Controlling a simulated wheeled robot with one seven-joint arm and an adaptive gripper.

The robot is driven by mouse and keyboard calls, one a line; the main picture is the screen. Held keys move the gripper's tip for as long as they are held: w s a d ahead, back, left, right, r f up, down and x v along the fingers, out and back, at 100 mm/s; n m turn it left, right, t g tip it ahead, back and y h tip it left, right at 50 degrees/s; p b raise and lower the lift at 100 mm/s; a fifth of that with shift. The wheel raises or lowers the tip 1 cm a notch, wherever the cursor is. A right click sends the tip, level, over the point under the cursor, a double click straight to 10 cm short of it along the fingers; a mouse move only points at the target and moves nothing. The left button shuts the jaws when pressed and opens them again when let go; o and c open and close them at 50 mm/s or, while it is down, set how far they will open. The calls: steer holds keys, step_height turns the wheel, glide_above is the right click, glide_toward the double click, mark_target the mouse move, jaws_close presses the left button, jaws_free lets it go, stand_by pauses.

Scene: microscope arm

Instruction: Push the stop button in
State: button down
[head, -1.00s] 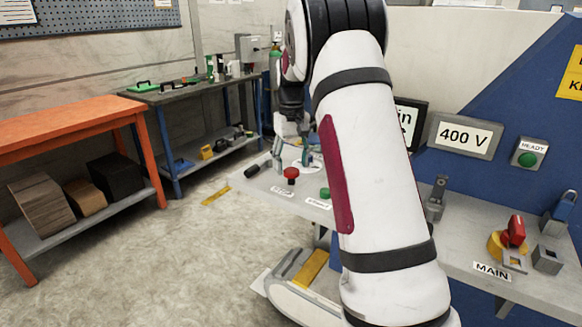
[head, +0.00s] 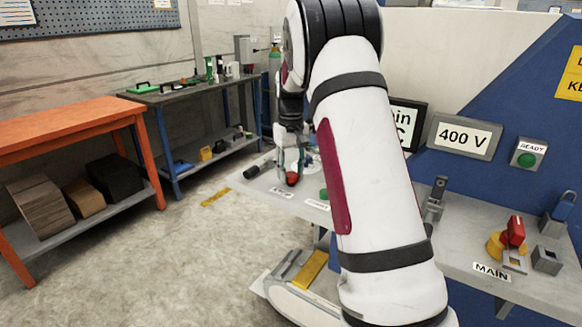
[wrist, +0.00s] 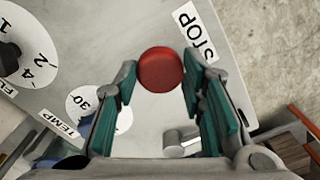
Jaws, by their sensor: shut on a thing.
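The stop button (wrist: 160,70) is a round red cap beside the white STOP label (wrist: 196,32) on the grey panel. In the head view the stop button (head: 292,178) stands at the left end of the panel. My gripper (wrist: 160,76) has one teal-padded finger on each side of the red cap and is shut on it. In the head view my gripper (head: 290,160) is right at the button and partly covers it. How far in the button sits cannot be told.
A green button (head: 323,193) stands just right. The wrist view shows a TEMP dial (wrist: 92,100), another numbered dial (wrist: 22,50) and a metal lever (wrist: 182,142). A red and yellow MAIN switch (head: 510,236) is farther right. An orange table (head: 70,118) stands left.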

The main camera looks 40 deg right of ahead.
mark_target(291, 174)
steer(key=shift+f, duration=0.3)
steer(key=c, duration=1)
jaws_free()
steer(key=shift+r, duration=0.1)
step_height(291, 174, up, 12)
